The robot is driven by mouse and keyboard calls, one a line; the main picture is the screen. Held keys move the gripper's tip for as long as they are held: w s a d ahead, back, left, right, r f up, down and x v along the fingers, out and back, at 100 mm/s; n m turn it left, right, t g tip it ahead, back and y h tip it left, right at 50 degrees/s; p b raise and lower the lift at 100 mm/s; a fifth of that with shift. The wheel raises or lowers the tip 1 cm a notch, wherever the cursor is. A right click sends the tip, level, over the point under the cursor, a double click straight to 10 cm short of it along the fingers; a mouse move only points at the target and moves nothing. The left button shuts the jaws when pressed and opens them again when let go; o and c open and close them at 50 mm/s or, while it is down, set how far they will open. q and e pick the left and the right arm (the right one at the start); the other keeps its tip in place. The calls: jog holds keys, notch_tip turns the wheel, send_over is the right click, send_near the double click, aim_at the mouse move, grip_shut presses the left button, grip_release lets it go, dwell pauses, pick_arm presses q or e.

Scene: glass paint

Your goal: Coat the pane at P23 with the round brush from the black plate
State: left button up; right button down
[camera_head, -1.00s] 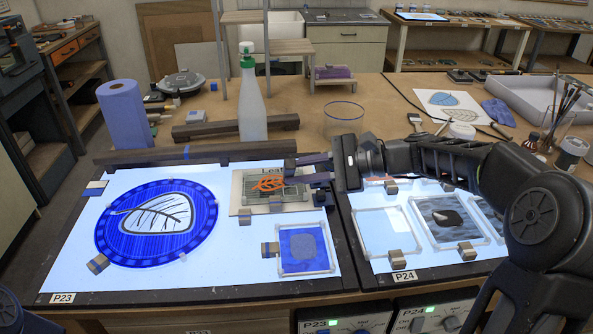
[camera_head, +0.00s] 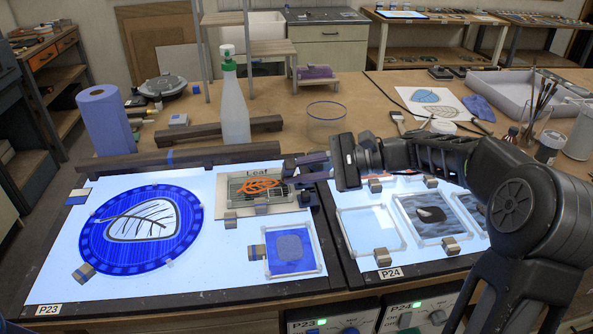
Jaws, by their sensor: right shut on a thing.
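The lit P23 panel (camera_head: 62,270) carries a large round blue pane (camera_head: 193,218) with a white leaf shape and dark veins. A small framed blue square pane (camera_head: 309,263) with a greyish centre lies at its lower right. My right gripper (camera_head: 299,173) reaches in from the right, over the right edge of the board with the "Leaf" card (camera_head: 262,174). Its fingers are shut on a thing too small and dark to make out. I cannot pick out the round brush or the black plate. My left gripper is not in view.
A white bottle with a green cap (camera_head: 235,108) and a blue paper roll (camera_head: 105,120) stand behind P23. The P24 panel (camera_head: 366,272) with framed panes lies to the right. Brushes (camera_head: 541,97) stand in a jar at the far right. Small clamps (camera_head: 84,272) edge the panes.

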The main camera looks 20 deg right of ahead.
jog(key=shift+r+p, duration=0.3)
jog(key=shift+r, duration=0.3)
jog(key=w+p, duration=0.1)
jog(key=w, duration=0.1)
jog(key=w+d+p, duration=0.1)
jog(key=w, duration=0.1)
jog(key=shift+w+d, duration=0.1)
jog(key=shift+w, duration=0.3)
jog(key=shift+f, duration=0.1)
jog(key=shift+f, duration=0.3)
jog(key=shift+f+b, duration=0.25)
jog(key=shift+b, duration=0.05)
dwell(0.6)
